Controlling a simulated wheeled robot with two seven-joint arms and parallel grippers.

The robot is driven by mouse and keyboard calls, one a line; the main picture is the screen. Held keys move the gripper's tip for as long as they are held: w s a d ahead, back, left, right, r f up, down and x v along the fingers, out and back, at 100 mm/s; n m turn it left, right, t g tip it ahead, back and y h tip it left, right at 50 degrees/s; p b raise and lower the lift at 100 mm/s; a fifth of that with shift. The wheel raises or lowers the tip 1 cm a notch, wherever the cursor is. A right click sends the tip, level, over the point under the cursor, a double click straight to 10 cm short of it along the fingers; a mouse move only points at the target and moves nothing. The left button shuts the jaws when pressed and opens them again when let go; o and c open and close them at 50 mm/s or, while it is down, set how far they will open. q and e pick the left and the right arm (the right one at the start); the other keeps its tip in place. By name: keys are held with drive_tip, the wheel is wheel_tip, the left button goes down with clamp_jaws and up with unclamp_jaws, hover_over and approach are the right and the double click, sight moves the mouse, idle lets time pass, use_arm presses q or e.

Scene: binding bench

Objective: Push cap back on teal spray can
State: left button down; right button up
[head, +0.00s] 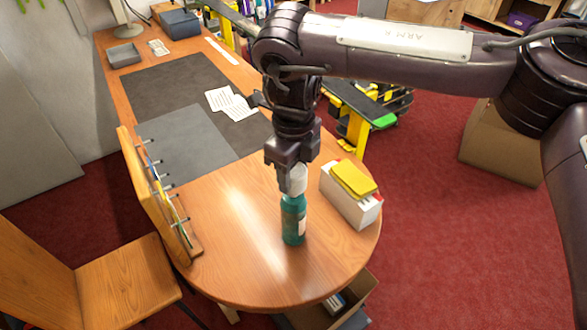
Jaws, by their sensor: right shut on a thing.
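The teal spray can (292,222) stands upright near the rounded front end of the wooden table (235,270). It has a pale label on its side. A white cap (297,180) is at the top of the can, between the fingers of my right gripper (292,172). The gripper points down from above and is shut on the cap. The cap is in line with the can and appears to meet its top, but I cannot tell whether it is fully seated. The fingers hide part of the cap. My left gripper is not in view.
A white box (347,206) with a yellow block (353,179) on top stands close right of the can. A wooden rack (150,195) with pegs stands at the left edge. Dark mats (175,95) and papers (230,103) lie behind. The table between rack and can is clear.

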drive_tip(key=shift+f+b, duration=0.8)
drive_tip(key=shift+f, duration=0.8)
idle(0.4)
idle(0.7)
drive_tip(key=shift+f, duration=0.45)
idle(0.3)
drive_tip(key=o, duration=1.6)
drive_tip(key=shift+c, duration=0.2)
drive_tip(key=shift+r, duration=0.1)
drive_tip(key=shift+r+p, duration=3.25)
drive_tip(key=shift+r, duration=0.25)
